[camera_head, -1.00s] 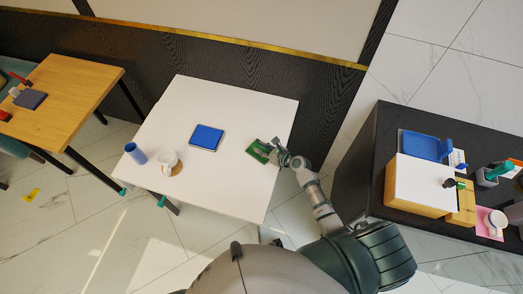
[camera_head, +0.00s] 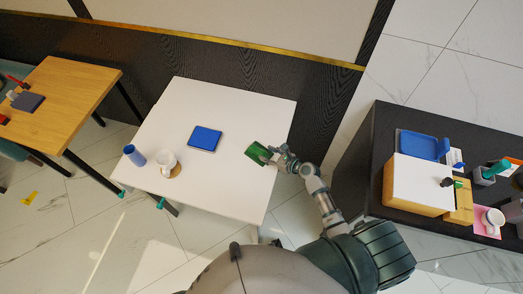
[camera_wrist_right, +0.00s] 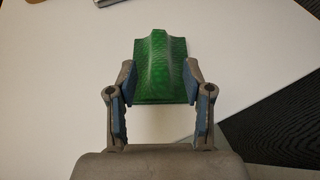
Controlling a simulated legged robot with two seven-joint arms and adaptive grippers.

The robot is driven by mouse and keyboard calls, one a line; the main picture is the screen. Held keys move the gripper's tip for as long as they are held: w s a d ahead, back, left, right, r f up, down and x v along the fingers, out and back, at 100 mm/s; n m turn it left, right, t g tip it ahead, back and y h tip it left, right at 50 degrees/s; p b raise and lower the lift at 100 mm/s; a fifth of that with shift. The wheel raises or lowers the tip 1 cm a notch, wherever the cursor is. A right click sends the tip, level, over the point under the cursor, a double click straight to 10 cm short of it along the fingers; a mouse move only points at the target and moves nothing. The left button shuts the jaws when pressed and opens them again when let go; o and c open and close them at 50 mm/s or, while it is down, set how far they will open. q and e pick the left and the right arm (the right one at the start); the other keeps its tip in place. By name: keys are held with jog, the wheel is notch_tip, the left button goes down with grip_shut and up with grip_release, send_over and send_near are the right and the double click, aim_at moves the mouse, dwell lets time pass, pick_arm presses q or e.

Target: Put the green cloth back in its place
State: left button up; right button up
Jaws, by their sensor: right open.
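The green cloth (camera_head: 255,153) is at the right part of the white table (camera_head: 222,185), near its right edge. In the wrist view the cloth (camera_wrist_right: 163,67) has a raised ridge along its middle. My right gripper (camera_head: 272,156) is at the cloth's right side. In the wrist view the right gripper (camera_wrist_right: 160,82) has its fingers apart, one on each side of the cloth's near part. I cannot tell whether the cloth touches the fingers or is clear of the tabletop. My left gripper is not in view.
On the white table are a blue tray (camera_head: 205,138), a blue cup (camera_head: 134,155) and a white mug (camera_head: 166,160). A dark counter (camera_head: 352,180) at right holds a blue tray (camera_head: 420,146), a wooden box (camera_head: 410,203) and a white cup (camera_head: 492,220). A wooden table (camera_head: 75,90) stands left.

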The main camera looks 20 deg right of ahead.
jog(key=v, duration=0.7)
dwell(0.3)
